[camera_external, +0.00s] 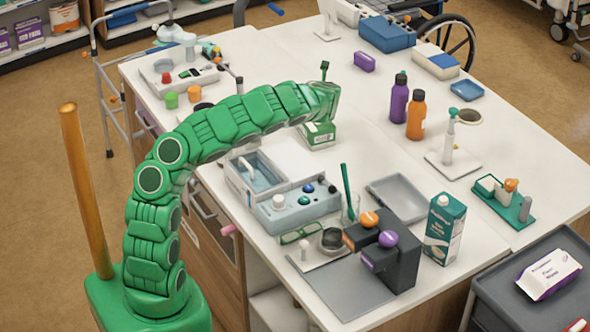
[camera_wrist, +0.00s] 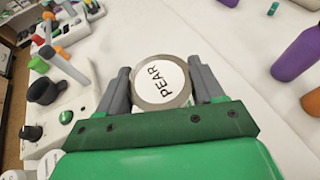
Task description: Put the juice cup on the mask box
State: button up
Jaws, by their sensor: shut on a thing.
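My gripper (camera_wrist: 160,78) is shut on a round cup. Its pale lid (camera_wrist: 164,78) reads PEAR and sits between the two grey fingers in the wrist view. In the external view my gripper (camera_external: 322,103) hangs over the table, and the cup cannot be made out there. A small green and white box (camera_external: 318,136), which looks like the mask box, sits on the table just below my gripper. Its label is too small to read. Whether the cup touches the box cannot be told. In the wrist view the cup and gripper hide what lies beneath them.
A grey-blue device (camera_external: 298,207) stands in front of the box. Purple (camera_external: 399,102) and orange (camera_external: 415,118) bottles stand to the right. A carton (camera_external: 444,229) and a grey tray (camera_external: 398,196) are nearer the front. The white tabletop right of the box is clear.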

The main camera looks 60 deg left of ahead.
jog(key=shift+f, duration=1.35)
jog(key=shift+f, duration=0.1)
jog(key=o, duration=1.2)
jog(key=shift+v, duration=6.05)
